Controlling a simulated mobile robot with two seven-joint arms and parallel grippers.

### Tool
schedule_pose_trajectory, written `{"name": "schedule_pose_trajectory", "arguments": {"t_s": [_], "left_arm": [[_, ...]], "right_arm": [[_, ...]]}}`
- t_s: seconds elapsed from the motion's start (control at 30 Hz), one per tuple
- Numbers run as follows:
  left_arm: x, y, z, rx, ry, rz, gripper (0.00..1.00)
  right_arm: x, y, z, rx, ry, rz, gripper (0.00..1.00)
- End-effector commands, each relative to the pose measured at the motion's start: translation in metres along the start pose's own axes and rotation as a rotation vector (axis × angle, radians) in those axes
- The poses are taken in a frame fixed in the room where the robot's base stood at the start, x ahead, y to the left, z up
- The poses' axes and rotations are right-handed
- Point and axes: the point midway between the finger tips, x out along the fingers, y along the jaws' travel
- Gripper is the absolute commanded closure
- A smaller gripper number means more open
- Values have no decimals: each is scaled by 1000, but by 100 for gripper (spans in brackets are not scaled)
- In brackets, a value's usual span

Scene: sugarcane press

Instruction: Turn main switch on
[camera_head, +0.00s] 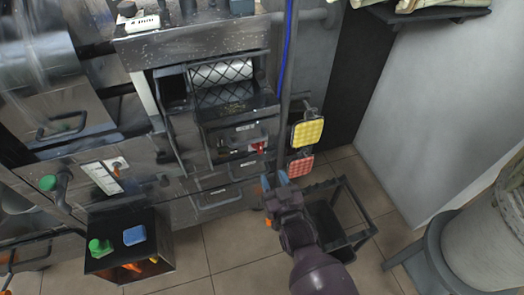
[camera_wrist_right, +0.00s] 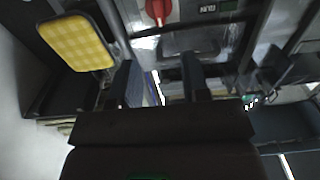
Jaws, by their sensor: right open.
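The main switch appears to be the red knob (camera_head: 258,146) on the front of the metal machine in the head view. In the right wrist view the red knob (camera_wrist_right: 158,10) shows at the top edge, partly cut off, beside a small dark label. My right gripper (camera_head: 275,180) is open and empty, below and slightly right of the knob in the head view, apart from it. In the right wrist view the two fingers of my right gripper (camera_wrist_right: 158,78) stand apart with nothing between them. My left gripper is not in view.
A yellow pad (camera_head: 307,131) and a red pad (camera_head: 300,166) hang right of the knob. The yellow pad (camera_wrist_right: 76,40) is close in the wrist view. A dark frame stand (camera_head: 352,238) is on the floor. A box with a blue sponge (camera_head: 134,235) stands left.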

Motion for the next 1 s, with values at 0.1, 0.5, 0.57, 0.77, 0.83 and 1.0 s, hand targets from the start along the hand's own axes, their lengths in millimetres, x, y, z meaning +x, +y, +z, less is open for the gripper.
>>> {"name": "schedule_pose_trajectory", "arguments": {"t_s": [0.1,0.5,0.57,0.77,0.83,1.0], "left_arm": [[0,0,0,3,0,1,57],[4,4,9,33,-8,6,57],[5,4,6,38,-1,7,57],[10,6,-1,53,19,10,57],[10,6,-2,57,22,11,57],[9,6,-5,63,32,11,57]], "right_arm": [[8,0,0,0,2,0,57],[61,0,3,2,-3,0,57],[69,0,3,2,-3,0,57],[92,0,2,2,-2,0,57],[98,0,2,1,-2,1,57],[105,0,0,1,-1,1,57]]}}
